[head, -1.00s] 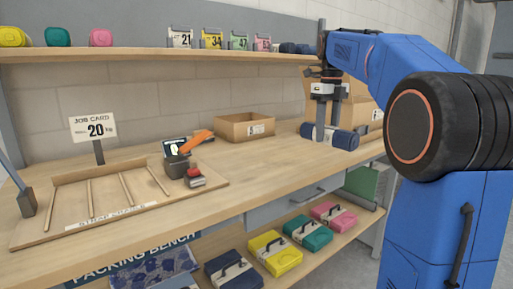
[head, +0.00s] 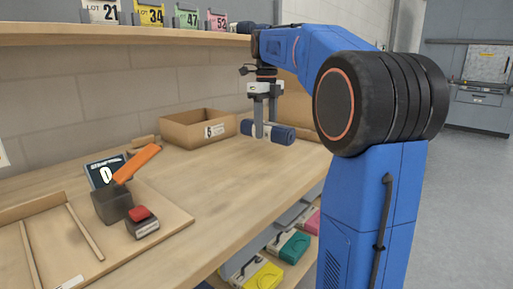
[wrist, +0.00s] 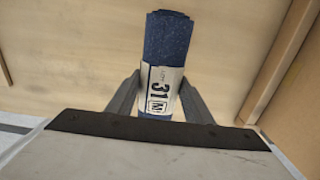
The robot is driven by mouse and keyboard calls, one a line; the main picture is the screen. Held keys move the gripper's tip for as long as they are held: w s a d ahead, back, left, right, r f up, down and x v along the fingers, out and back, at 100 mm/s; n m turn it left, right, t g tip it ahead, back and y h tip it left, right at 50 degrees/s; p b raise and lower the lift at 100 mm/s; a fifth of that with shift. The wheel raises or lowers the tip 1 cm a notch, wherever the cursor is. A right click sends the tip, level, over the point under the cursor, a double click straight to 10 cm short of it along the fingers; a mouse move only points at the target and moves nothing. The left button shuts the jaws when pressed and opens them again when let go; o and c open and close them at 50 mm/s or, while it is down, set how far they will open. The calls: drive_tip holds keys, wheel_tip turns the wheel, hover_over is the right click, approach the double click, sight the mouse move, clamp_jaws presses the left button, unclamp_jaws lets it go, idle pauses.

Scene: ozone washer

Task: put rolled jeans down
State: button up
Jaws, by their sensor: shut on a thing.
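The rolled jeans, a dark blue roll with a white paper band (head: 284,135), are in my gripper (head: 265,132) over the right part of the wooden bench (head: 190,185). The roll lies level, with its ends sticking out on both sides of the fingers. In the wrist view the jeans (wrist: 168,40) sit between the two fingers (wrist: 155,97), and the band reads 31 M. The fingers are shut on the band. I cannot tell whether the roll touches the bench or hangs just above it.
An open cardboard box (head: 198,130) stands left of the jeans, against the wall. A grey holder (head: 113,204) with an orange-handled tool and a red-topped block (head: 142,222) are on the wooden cradle board at left. A shelf (head: 130,33) runs above. Bare bench lies in front of the box.

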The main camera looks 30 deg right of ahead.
sight(266, 123)
drive_tip(key=shift+f, duration=2.95)
drive_tip(key=shift+c, duration=0.2)
drive_tip(key=o, duration=1.5)
drive_tip(key=shift+f, duration=0.1)
drive_tip(key=shift+c, duration=0.2)
wheel_tip(266, 123, up, 12)
drive_tip(key=shift+r, duration=0.15)
drive_tip(key=shift+s, duration=0.1)
